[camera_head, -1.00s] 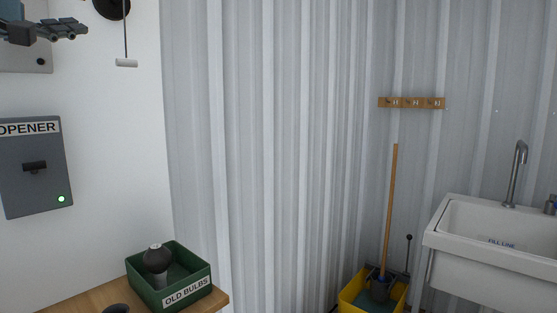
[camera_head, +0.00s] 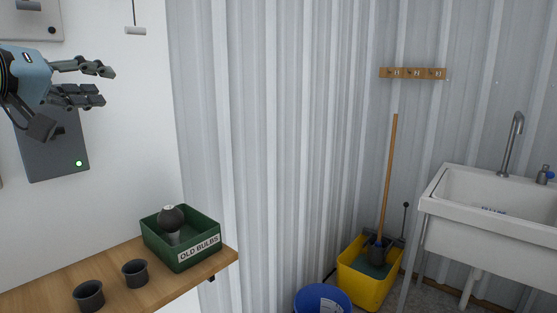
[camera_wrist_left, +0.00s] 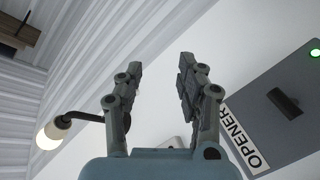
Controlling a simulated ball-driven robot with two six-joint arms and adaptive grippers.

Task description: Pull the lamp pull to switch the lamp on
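The lamp pull (camera_head: 135,30) is a small pale bar on a thin dark cord, hanging in front of the white wall at the top left. It hangs free. My left gripper (camera_head: 109,86) is open and empty, below and left of the pull and apart from it, with its fingers pointing right. In the left wrist view the same gripper (camera_wrist_left: 160,60) shows a clear gap between its two fingers. There a lamp bulb (camera_wrist_left: 50,134) hangs on a curved black arm at the left; I cannot tell surely whether it is lit. My right gripper is not in view.
A grey opener box (camera_head: 58,150) is on the wall behind my left gripper. Below, a wooden shelf (camera_head: 200,275) holds a green old-bulbs bin (camera_head: 158,238) and two dark cups (camera_head: 135,273). A yellow mop bucket (camera_head: 362,285) and sink (camera_head: 440,190) stand right.

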